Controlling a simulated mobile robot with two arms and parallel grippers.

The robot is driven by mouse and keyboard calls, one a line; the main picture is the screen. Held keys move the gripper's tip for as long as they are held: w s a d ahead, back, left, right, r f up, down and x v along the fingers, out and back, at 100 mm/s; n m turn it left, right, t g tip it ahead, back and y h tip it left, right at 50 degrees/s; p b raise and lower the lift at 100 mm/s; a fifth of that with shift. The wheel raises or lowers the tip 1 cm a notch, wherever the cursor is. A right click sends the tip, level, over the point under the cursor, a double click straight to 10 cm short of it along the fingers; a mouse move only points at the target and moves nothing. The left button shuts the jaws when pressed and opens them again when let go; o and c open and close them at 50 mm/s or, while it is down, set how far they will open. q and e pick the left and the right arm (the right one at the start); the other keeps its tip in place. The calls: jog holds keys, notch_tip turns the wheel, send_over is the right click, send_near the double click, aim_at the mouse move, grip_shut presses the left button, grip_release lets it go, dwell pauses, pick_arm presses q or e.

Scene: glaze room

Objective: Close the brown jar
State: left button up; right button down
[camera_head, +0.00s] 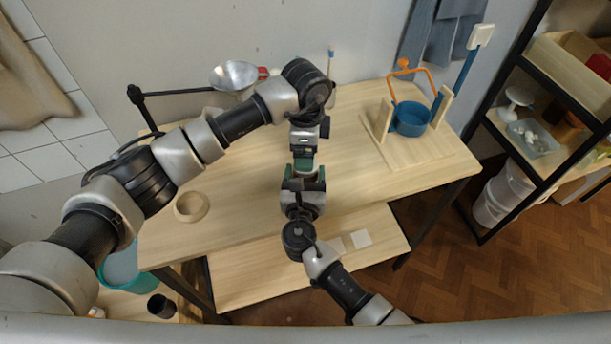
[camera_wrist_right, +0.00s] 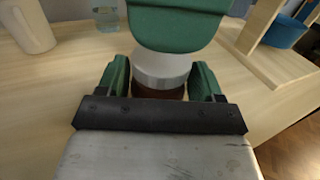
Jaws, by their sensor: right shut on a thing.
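The brown jar (camera_wrist_right: 158,93) stands between the two green fingers of my right gripper (camera_wrist_right: 160,80) in the right wrist view. Only a narrow brown band of it shows, with a whitish round part (camera_wrist_right: 160,70) above, seemingly its lid. My right gripper (camera_head: 303,178) is shut on the jar over the table's middle in the head view. My left gripper (camera_head: 304,152) points at it from the far side. One broad green finger of the left gripper (camera_wrist_right: 178,28) covers the top of the whitish part; I cannot tell whether it touches or how wide the jaws are.
At right a blue pot (camera_head: 410,118) sits in a wooden stand. A white cup (camera_wrist_right: 27,25) shows in the wrist view. The table's front right is clear.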

aim_at(305, 175)
pick_arm(q)
jog(key=shift+f, duration=2.4)
jog(key=c, duration=0.9)
jog(key=m, duration=0.3)
jog(key=shift+c, duration=0.2)
jog(key=o, duration=1)
